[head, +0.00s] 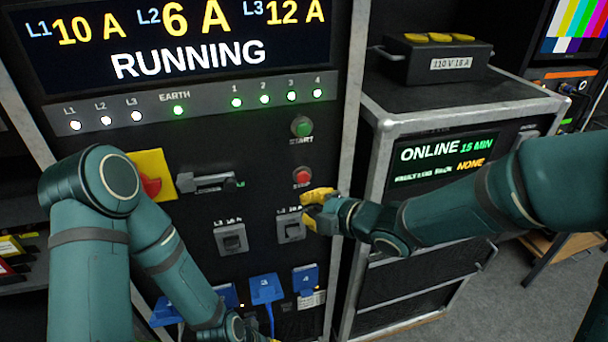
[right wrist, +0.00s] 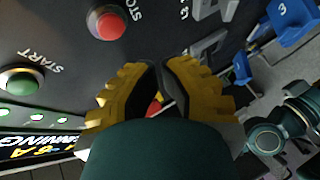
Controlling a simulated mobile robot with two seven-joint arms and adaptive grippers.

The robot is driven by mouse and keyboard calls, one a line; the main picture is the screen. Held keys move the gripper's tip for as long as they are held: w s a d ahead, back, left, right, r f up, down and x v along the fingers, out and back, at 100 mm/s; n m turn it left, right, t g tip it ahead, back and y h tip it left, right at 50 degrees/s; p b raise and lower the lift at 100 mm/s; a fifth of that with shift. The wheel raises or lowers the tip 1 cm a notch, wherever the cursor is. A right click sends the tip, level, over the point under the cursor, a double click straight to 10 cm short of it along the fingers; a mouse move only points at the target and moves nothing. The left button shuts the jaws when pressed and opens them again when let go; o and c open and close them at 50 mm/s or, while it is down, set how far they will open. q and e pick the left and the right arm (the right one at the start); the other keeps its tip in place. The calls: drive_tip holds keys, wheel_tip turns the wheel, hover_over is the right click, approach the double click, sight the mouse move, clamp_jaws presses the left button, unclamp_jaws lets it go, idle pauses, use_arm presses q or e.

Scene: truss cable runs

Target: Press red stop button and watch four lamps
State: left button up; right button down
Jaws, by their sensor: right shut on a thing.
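The red stop button (head: 302,177) is on the black panel below the green start button (head: 302,127). The stop button also shows in the right wrist view (right wrist: 106,22). The four numbered lamps, from lamp 1 (head: 236,103) to lamp 4 (head: 317,94), are lit pale green. The display (head: 185,40) reads RUNNING. My right gripper (head: 306,196), with yellow fingers, is just below and right of the stop button, apart from it. It is shut on a small red thing (right wrist: 154,107), mostly hidden between the fingers. My left gripper is barely visible at the bottom edge.
Left of the stop button are a handle (head: 208,182) and a red rotary switch on a yellow plate (head: 152,172). Breakers (head: 231,238) and blue plugs (head: 266,290) are below. A cabinet (head: 430,107) stands close on the right, carrying a black box (head: 437,62).

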sight(303, 178)
drive_tip(key=shift+w+a, duration=0.3)
drive_tip(key=shift+w, duration=0.55)
drive_tip(key=shift+w+a, duration=0.25)
drive_tip(key=shift+w, duration=0.6)
drive_tip(key=c, duration=1.7)
unclamp_jaws()
clamp_jaws()
drive_tip(key=shift+w+a, duration=0.1)
drive_tip(key=shift+w, duration=0.3)
drive_tip(key=shift+w+a, duration=0.15)
drive_tip(key=shift+w, duration=0.2)
drive_tip(key=shift+s+d+b, duration=0.3)
drive_tip(key=shift+s+b, duration=0.3)
drive_tip(key=shift+s, duration=0.15)
